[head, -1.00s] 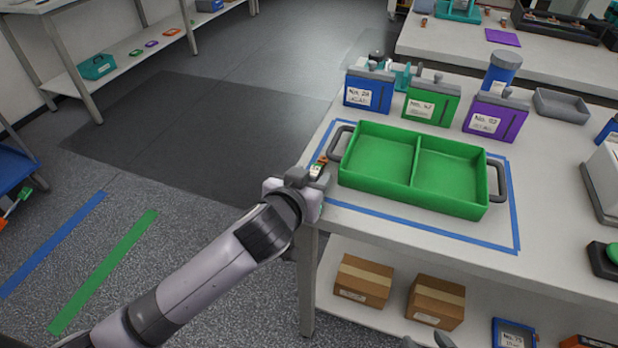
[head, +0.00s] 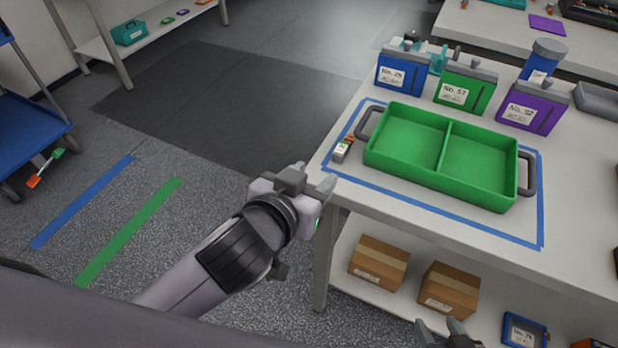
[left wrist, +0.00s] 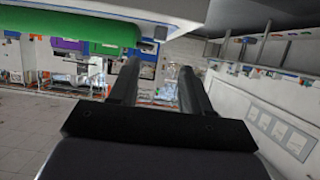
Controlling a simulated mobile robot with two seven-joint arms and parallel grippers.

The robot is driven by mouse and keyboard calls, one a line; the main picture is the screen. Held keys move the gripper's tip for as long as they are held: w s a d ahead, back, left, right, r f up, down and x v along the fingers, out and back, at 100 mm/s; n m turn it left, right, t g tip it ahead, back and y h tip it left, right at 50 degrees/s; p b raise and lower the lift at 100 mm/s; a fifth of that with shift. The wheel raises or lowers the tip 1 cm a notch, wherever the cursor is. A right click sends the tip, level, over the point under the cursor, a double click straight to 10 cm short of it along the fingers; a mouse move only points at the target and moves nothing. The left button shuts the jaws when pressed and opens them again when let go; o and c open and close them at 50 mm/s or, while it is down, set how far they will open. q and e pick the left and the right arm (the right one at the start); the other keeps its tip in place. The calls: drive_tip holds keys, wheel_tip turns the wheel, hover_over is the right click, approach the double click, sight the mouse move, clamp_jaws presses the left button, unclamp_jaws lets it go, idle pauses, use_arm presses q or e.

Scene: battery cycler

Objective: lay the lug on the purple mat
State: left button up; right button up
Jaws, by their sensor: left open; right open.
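A small copper-coloured piece with a white label, which looks like the lug (head: 343,150), lies on the near table left of the green tray, by the blue tape. A purple mat (head: 547,23) lies flat on the far table. My left gripper (head: 312,180) is open and empty, off the table's left corner, apart from the lug and nearer to me. Its two fingers (left wrist: 158,75) show spread in the left wrist view, with nothing between them. My right gripper (head: 446,330) is open at the bottom edge, only partly in view.
The green two-part tray (head: 440,193) with dark handles fills the blue tape outline. Blue, green and purple labelled boxes (head: 465,85) stand behind it. Cardboard boxes (head: 378,262) sit on the shelf below.

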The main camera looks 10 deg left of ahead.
use_arm(q)
drive_tip(key=shift+s+a+r, duration=0.1)
drive_tip(key=shift+s+r, duration=0.05)
drive_tip(key=shift+s, duration=0.1)
drive_tip(key=s+a+f+g, duration=0.1)
drive_tip(key=s+a+f, duration=0.1)
drive_tip(key=f, duration=0.5)
drive_tip(key=s+a+f+g, duration=0.1)
drive_tip(key=s+a+f, duration=0.1)
drive_tip(key=f, duration=0.6)
drive_tip(key=shift+a+f, duration=0.15)
drive_tip(key=shift+a, duration=0.75)
drive_tip(key=shift+o, duration=0.5)
drive_tip(key=s+a+f+y, duration=0.1)
drive_tip(key=s+a+f, duration=0.6)
drive_tip(key=f, duration=0.1)
drive_tip(key=shift+s+a+f+n+g+y, duration=0.3)
drive_tip(key=shift+s+a+n, duration=0.1)
